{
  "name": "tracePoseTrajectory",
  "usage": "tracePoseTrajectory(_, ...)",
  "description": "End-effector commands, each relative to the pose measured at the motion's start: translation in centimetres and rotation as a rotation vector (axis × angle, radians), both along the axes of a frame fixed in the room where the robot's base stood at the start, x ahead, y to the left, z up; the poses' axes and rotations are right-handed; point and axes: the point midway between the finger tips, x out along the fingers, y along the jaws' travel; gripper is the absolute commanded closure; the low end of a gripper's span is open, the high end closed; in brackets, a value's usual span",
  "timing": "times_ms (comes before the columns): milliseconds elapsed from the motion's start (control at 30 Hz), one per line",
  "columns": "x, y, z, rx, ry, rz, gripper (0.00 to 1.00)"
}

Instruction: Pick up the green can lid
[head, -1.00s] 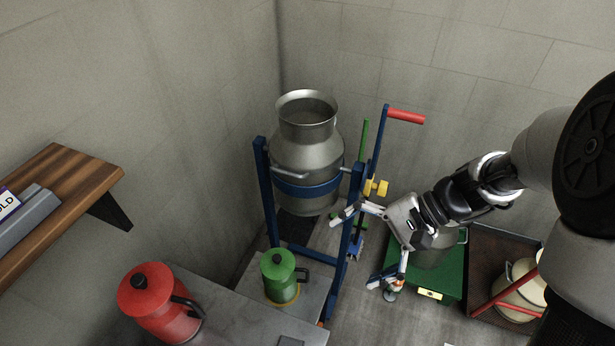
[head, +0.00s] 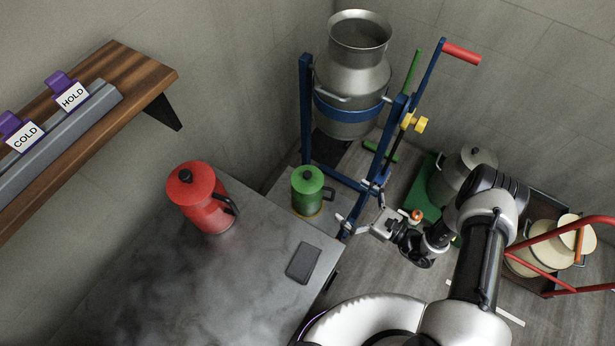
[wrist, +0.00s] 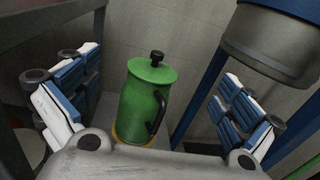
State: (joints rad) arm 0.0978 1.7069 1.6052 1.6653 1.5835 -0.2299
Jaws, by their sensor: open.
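A blue stand (head: 306,110) holding a large metal churn (head: 350,75) is behind and close to my gripper. A red can (head: 200,203) and a dark flat pad (head: 303,262) are on the worktop (head: 150,290). A wooden shelf (head: 125,75) is at left.

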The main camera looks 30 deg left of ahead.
Motion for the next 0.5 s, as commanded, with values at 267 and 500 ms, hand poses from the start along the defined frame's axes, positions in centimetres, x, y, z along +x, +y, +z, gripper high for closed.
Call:
tracePoseTrajectory(267, -1.4, 0.2, -3.3, 0.018, 0.057, -0.086, 0.00)
tracePoseTrajectory(500, -0.3, 4.7, -3.5, 0.018, 0.054, -0.082, 0.00)
